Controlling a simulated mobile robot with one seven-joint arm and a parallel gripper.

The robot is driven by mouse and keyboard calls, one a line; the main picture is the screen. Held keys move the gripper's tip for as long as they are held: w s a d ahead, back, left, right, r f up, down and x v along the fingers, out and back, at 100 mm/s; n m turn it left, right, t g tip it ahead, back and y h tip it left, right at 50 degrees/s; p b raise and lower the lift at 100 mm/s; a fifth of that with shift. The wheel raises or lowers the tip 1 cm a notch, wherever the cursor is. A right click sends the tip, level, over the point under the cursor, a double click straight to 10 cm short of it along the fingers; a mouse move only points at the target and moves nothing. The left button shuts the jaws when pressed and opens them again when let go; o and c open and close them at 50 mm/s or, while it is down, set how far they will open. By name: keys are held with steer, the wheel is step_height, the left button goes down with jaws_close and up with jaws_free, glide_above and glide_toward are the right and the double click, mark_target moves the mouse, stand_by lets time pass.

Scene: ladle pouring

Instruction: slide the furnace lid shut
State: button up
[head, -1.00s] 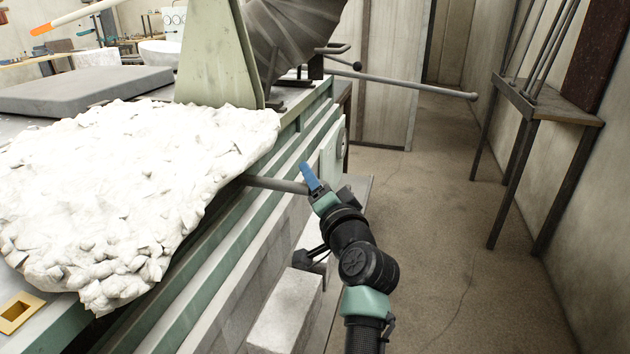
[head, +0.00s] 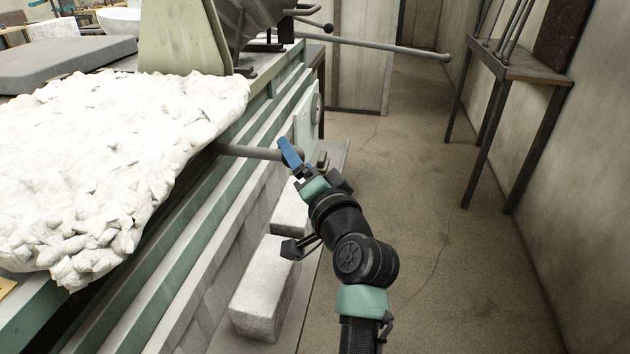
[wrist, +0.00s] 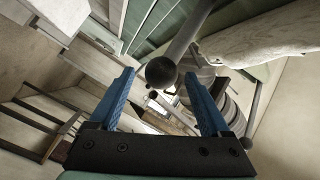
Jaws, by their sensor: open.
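The furnace lid (head: 110,140), a thick slab with a rough white crust, lies at the left of the head view and also shows in the wrist view (wrist: 272,35). A grey handle rod (head: 245,151) sticks out from its right side. A dark ball knob (wrist: 161,72) ends the rod. My gripper (head: 290,152) is at the rod's end, its blue fingers open. In the wrist view the knob appears between the two fingertips, with gaps on both sides. I cannot tell whether it lies between them in depth. The furnace opening is not visible.
The green furnace bench (head: 190,190) runs along the left, with pale blocks (head: 264,287) low beside my arm. A long rod (head: 385,46) juts out further back. A metal stand (head: 520,68) is at the right wall. The floor (head: 420,220) between is clear.

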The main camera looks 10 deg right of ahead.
steer(key=v, duration=0.7)
steer(key=shift+s, duration=0.25)
steer(key=shift+d+r, duration=0.1)
steer(key=s+a+r+n+t+h, duration=0.1)
steer(key=s+a+r+n+t, duration=0.15)
steer(key=r, duration=0.65)
steer(key=s+a+r+n+t+h, duration=0.1)
steer(key=s+r+n+t, duration=0.15)
steer(key=r, duration=0.75)
steer(key=s+a+r+n+t+h, duration=0.25)
steer(key=s+r+t, duration=0.25)
steer(key=s+r, duration=0.8)
step_height(320, 180, up, 16)
steer(key=p, duration=1.4)
steer(key=shift+d, duration=0.3)
steer(key=shift+s+r+n+h, duration=0.1)
steer(key=shift+n+h, duration=0.15)
